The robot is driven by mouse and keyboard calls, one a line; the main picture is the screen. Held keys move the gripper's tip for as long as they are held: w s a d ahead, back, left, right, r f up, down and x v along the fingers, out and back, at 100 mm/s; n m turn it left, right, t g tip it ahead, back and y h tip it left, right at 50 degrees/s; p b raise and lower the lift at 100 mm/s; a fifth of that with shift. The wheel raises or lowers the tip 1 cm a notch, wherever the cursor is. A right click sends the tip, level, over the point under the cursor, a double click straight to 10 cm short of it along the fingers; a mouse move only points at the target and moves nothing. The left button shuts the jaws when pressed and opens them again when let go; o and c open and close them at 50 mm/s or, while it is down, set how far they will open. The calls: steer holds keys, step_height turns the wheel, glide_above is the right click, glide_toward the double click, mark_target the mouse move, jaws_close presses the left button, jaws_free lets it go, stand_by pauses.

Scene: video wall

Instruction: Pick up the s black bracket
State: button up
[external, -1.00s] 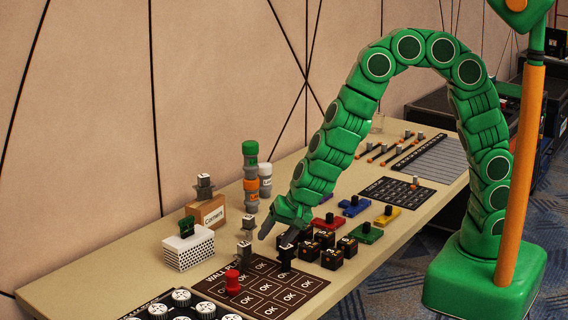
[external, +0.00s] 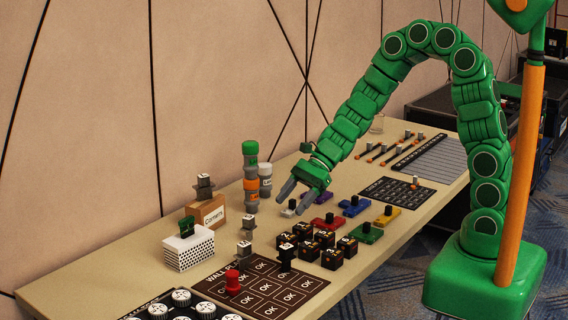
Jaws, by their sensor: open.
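A small black bracket (external: 286,258) with a white mark on top stands upright at the far right edge of the dark OK panel (external: 297,299). Its lettering is too small to read. My gripper (external: 287,206) is open and empty. It hangs above the table, up and away from the black bracket, with its fingers pointing down and left. Nothing is between the fingers.
Black cubes (external: 331,260) crowd the bracket's right side. Grey brackets (external: 245,250) and a red knob (external: 232,282) stand to its left. A stacked grey, orange and green column (external: 250,185) stands behind. Coloured blocks (external: 364,233) lie to the right.

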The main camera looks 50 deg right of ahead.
steer(key=d+r+m+y, duration=0.3)
steer(key=d+r, duration=0.2)
steer(key=r, duration=0.1)
glide_toward(282, 252)
steer(key=shift+s+a+f, duration=0.2)
steer(key=shift+a+f, duration=0.7)
steer(key=shift+f, duration=0.15)
steer(key=shift+x, duration=1.2)
steer(key=shift+w+a+f, duration=0.1)
steer(key=shift+w+a, duration=0.15)
steer(key=shift+a, duration=0.3)
steer(key=shift+w+a+f, duration=0.1)
steer(key=shift+w+a, duration=0.1)
steer(key=shift+a, duration=0.4)
steer(key=shift+w+a+f, duration=0.1)
steer(key=shift+w+a, duration=0.15)
steer(key=shift+a, duration=0.3)
steer(key=shift+x, duration=0.9)
steer(key=shift+c, duration=0.2)
jaws_close()
steer(key=shift+r, duration=0.1)
